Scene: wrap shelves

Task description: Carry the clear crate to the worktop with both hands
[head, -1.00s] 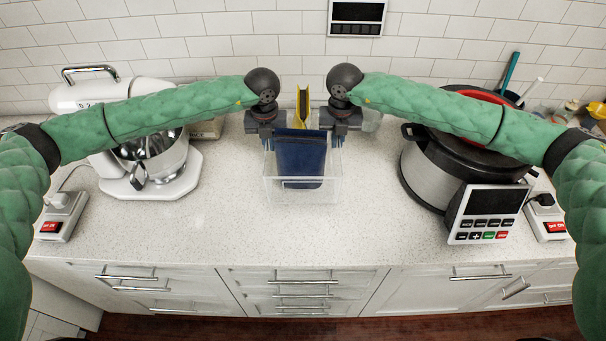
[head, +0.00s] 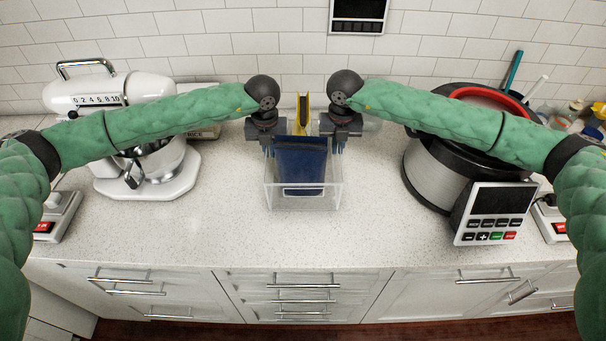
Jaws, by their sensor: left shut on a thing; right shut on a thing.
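The clear crate (head: 311,202) is a see-through box over the white speckled worktop (head: 250,235), between the mixer and the cooker. I cannot tell whether its bottom touches the worktop. A dark blue packet (head: 300,163) stands inside it, with a yellow item (head: 303,109) behind. My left gripper (head: 267,150) is shut on the crate's left side, and my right gripper (head: 338,148) is shut on its right side. The finger tips are partly hidden by the crate wall and the packet.
A white stand mixer (head: 150,155) is on the left under my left arm. A large cooker (head: 445,175) with a control panel (head: 491,213) is close on the right. The worktop in front of the crate is clear. A tiled wall (head: 270,50) is behind.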

